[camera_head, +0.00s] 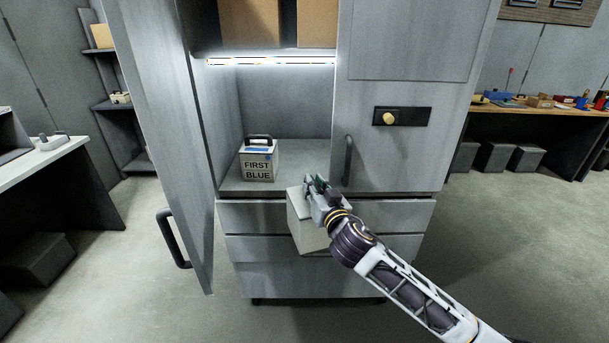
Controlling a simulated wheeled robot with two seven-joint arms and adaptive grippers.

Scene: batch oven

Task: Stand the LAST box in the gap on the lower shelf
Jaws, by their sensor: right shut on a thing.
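A pale box (307,232) is in my right gripper (316,192), held in the air in front of the cabinet drawers, slightly tilted. The gripper is shut at the top of the box; I see no lettering on the faces in view. The lower shelf (300,178) is at the level of the box's top or a little above it in the picture. A pale box marked FIRST BLUE (258,163), with a dark handle and a blue patch, stands upright at the shelf's left. To its right the shelf is bare. My left gripper is out of view.
The left cabinet door (165,130) stands open. The closed right door (410,90) has a knob and a handle and borders the opening. Brown boxes (250,22) sit on the upper shelf, above a lit strip. Benches stand at both sides.

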